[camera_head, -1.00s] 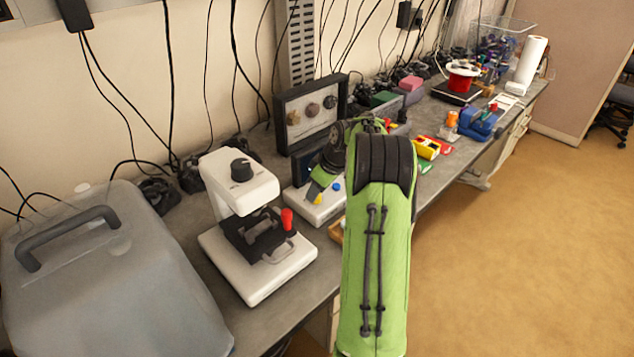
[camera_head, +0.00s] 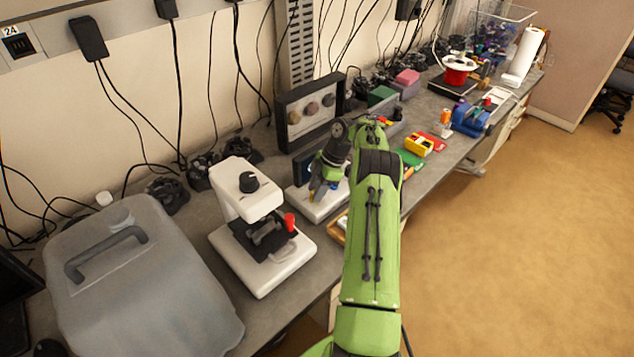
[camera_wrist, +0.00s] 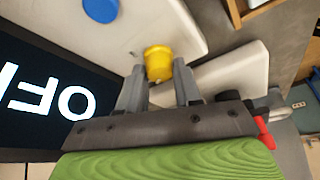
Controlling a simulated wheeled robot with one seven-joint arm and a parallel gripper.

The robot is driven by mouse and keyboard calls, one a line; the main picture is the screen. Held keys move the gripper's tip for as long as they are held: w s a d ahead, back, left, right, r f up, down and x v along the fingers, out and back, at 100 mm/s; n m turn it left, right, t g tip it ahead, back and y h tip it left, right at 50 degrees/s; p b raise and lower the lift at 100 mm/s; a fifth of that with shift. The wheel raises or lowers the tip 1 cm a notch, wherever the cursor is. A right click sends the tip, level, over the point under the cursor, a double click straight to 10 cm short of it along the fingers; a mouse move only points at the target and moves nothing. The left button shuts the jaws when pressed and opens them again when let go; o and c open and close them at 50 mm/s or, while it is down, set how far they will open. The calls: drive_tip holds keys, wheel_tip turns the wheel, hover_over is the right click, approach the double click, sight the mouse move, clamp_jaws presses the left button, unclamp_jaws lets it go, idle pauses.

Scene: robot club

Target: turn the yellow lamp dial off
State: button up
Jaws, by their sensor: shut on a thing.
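The yellow lamp dial (camera_wrist: 158,64) sits on a white panel (camera_wrist: 160,30) in the wrist view. My gripper (camera_wrist: 158,78) has one finger on each side of the dial and is shut on it. In the head view my gripper (camera_head: 317,192) points down at the white unit (camera_head: 318,208), and the dial is not clearly visible there. A blue dial (camera_wrist: 100,9) is on the same panel. A dark screen (camera_wrist: 45,95) beside it shows large pale letters, upside down and cut off by the frame, with "OF" readable.
A white machine with a black knob and red-tipped lever (camera_head: 262,240) stands just left of the unit. A large grey container (camera_head: 150,300) is farther left. A framed panel with round knobs (camera_head: 311,108) stands behind. Open floor (camera_head: 510,230) lies to the right.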

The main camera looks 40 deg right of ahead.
drive_tip(key=shift+n+p, duration=0.5)
drive_tip(key=shift+n, duration=0.1)
drive_tip(key=o, duration=1)
drive_tip(key=shift+r, duration=0.1)
drive_tip(key=p+v, duration=0.2)
drive_tip(key=v, duration=0.3)
drive_tip(key=p+v, duration=0.3)
drive_tip(key=v, duration=0.2)
drive_tip(key=p+v, duration=0.2)
drive_tip(key=v, duration=0.3)
drive_tip(key=shift+w+d+r+p, duration=0.2)
drive_tip(key=shift+w+r+p, duration=0.05)
drive_tip(key=shift+r+p, duration=0.1)
drive_tip(key=shift+f, duration=0.15)
